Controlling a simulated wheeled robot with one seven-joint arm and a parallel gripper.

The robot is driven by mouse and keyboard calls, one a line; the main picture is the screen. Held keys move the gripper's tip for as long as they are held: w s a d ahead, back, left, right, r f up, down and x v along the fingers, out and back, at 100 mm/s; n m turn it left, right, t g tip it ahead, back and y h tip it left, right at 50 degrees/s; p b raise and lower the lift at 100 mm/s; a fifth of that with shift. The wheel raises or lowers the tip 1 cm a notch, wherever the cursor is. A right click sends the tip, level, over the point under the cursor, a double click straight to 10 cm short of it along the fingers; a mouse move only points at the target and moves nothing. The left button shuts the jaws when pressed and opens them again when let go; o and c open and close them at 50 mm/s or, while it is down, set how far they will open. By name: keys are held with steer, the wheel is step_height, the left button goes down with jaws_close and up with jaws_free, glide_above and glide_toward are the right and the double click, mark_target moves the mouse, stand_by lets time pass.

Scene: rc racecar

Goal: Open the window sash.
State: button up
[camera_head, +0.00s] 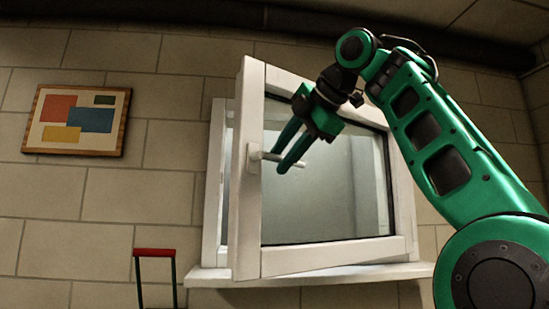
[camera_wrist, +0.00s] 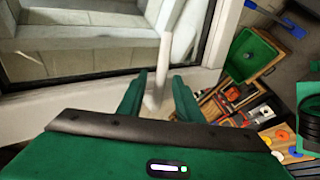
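The white window sash (camera_head: 330,258) stands partly open, its left edge swung out from the white window frame (camera_head: 212,185). Its white handle (camera_head: 254,152) is on the left stile and sticks out sideways over the glass. In the wrist view the handle (camera_wrist: 163,62) shows as a pale bar between my green fingers. My gripper (camera_head: 281,160) is at the handle, coming from the upper right. In the wrist view my gripper (camera_wrist: 160,92) has its fingers apart, with a visible gap on both sides of the handle. Whether either finger touches it is unclear.
A white sill (camera_head: 310,273) runs below the window. A framed picture (camera_head: 77,120) hangs on the block wall to the left. A red-topped stand (camera_head: 154,252) is at lower left. The wrist view shows a green bin (camera_wrist: 251,55) and clutter below.

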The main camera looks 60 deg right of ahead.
steer(key=shift+s, duration=0.1)
steer(key=v, duration=1)
steer(key=shift+s, duration=0.2)
steer(key=shift+a+r, duration=0.1)
steer(key=shift+r, duration=0.05)
